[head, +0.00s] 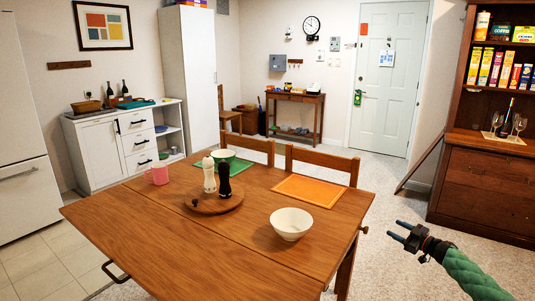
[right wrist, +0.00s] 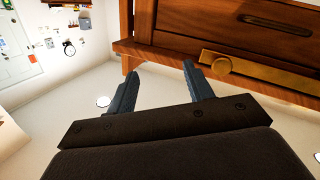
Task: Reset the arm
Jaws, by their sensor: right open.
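My right gripper (head: 402,231) is at the lower right in the head view, to the right of the table and apart from it. Its arm has a green sleeve. In the right wrist view its two fingers (right wrist: 162,88) stand apart with nothing between them. That view is turned, with the wall clock and the door at the left and a wooden edge with a round knob across the top. My left gripper is not in view.
A dark hutch (head: 484,190) stands at the right. Carpet between is clear.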

